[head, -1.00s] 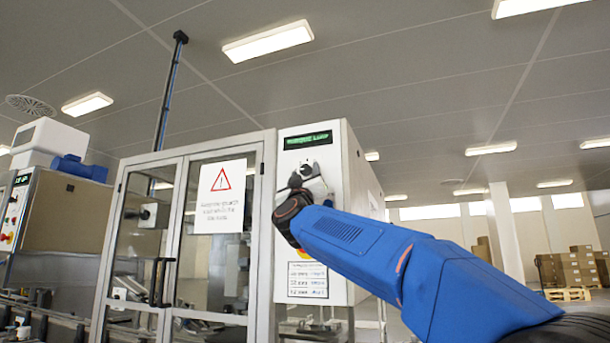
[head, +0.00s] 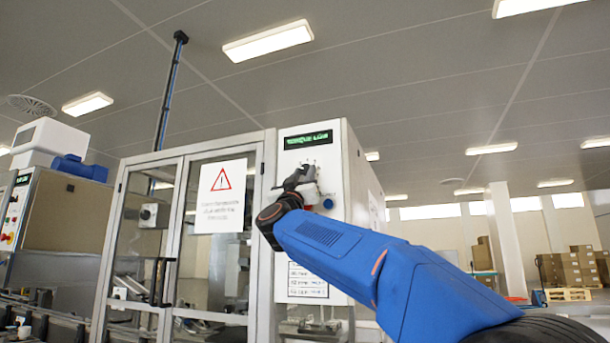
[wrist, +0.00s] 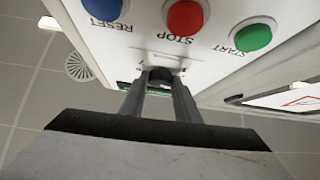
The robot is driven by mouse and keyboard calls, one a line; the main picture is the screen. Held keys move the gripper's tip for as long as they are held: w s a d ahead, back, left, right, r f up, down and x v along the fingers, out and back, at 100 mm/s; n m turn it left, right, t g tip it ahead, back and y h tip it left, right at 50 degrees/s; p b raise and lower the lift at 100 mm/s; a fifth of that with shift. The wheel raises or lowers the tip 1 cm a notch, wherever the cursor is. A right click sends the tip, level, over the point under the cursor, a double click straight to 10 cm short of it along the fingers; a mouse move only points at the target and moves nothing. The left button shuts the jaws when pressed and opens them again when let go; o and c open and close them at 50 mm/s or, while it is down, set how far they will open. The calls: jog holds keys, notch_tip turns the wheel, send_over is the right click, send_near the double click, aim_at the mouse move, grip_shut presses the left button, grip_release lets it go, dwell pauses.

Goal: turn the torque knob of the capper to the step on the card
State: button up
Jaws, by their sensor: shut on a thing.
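The torque knob (wrist: 161,74) is a dark round knob on the capper's white panel (wrist: 125,45). My gripper (wrist: 160,84) has its two grey fingers on either side of the knob and is shut on it. In the head view my gripper (head: 297,179) reaches up to the knob (head: 307,170) from below. The step the knob points to is too small to read. The green display (head: 308,140) above seems to read "TORQUE LOW". The card (head: 307,283) with printed lines is low on the panel, its upper part hidden by my arm.
Blue RESET (wrist: 103,8), red STOP (wrist: 184,17) and green START (wrist: 254,36) buttons sit close to my fingers. The glazed guard doors (head: 215,250) with a warning sign (head: 221,196) stand left of the panel. Open floor and stacked boxes (head: 568,268) lie at right.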

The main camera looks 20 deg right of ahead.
jog(key=m+g+h, duration=0.2)
jog(key=m+g, duration=0.1)
jog(key=m, duration=0.1)
jog(key=m+g+h, duration=0.3)
jog(key=m, duration=0.1)
jog(key=a+m+g+h, duration=0.1)
jog(key=m+g+h, duration=0.1)
jog(key=m+g, duration=0.1)
jog(key=shift+w+m+h, duration=0.3)
jog(key=shift+w+m, duration=0.05)
jog(key=shift+m, duration=0.45)
jog(key=shift+r+m+g+h, duration=0.15)
jog(key=shift+m+g+h, duration=0.35)
jog(key=shift+m+g, duration=2)
jog(key=shift+a+r+m+g, duration=0.1)
jog(key=shift+m+g, duration=0.9)
jog(key=shift+m, duration=0.6)
jog(key=o, duration=1)
jog(key=shift+o, duration=0.2)
jog(key=shift+y, duration=0.3)
jog(key=v, duration=1.7)
jog(key=shift+f, duration=0.3)
